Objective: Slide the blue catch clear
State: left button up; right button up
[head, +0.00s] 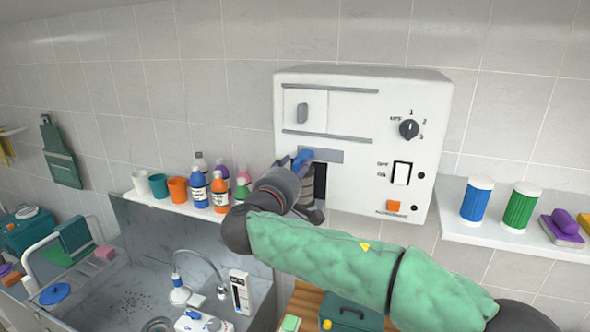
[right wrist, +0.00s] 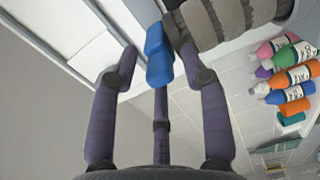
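The blue catch (head: 302,159) is on the front of a white wall box (head: 352,90), at the left end of a grey plate (head: 325,155). My right gripper (head: 298,175) is at the catch, its fingers mostly hidden by its own wrist in the head view. In the right wrist view the blue catch (right wrist: 158,55) lies between the spread fingers of my right gripper (right wrist: 153,50). The right-hand fingertip is close against it; whether it touches I cannot tell. A gap shows between the catch and the left-hand finger. My left gripper is not in view.
A dark opening (head: 320,180) is below the plate. A ribbed grey thing (right wrist: 235,18) is close beside the right-hand finger. Bottles (head: 219,190) and cups stand on a shelf at left; a blue canister (head: 477,200) stands on the right shelf. A sink (head: 150,270) is below.

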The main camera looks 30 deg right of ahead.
grip_shut()
jog(key=shift+s+d, duration=0.15)
jog(key=s+d+b, duration=0.4)
jog(key=b, duration=0.1)
jog(key=shift+s, duration=0.3)
jog(key=shift+r, duration=0.1)
jog(key=shift+o, duration=1.4)
grip_release()
jog(key=shift+s, duration=0.15)
